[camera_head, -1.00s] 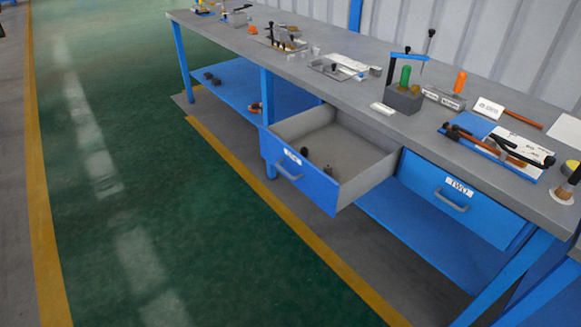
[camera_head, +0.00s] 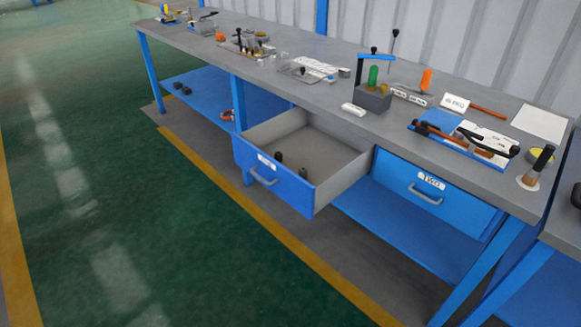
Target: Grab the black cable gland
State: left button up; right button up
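Two small dark pieces lie in the open drawer (camera_head: 345,178) of the blue workbench. One dark piece (camera_head: 279,157) is toward the drawer's front left, and the other dark piece (camera_head: 303,173) is a little to its right and nearer. Either could be the black cable gland, but they are too small to tell. Neither of my grippers shows in the head view.
The grey bench top (camera_head: 300,95) carries tools, trays and a block holding a green-handled tool (camera_head: 373,76). A drawer labelled TWO (camera_head: 432,190) is shut at right. The lower blue shelf holds small dark pieces (camera_head: 182,89). The green floor (camera_head: 130,200) in front is clear.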

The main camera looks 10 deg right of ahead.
aim_at(278, 155)
jog(key=i+j+z, duration=0.8)
jog(key=i+j, duration=0.15)
jog(key=j, duration=0.2)
jog(key=i+j+z, duration=0.25)
jog(key=j, duration=0.25)
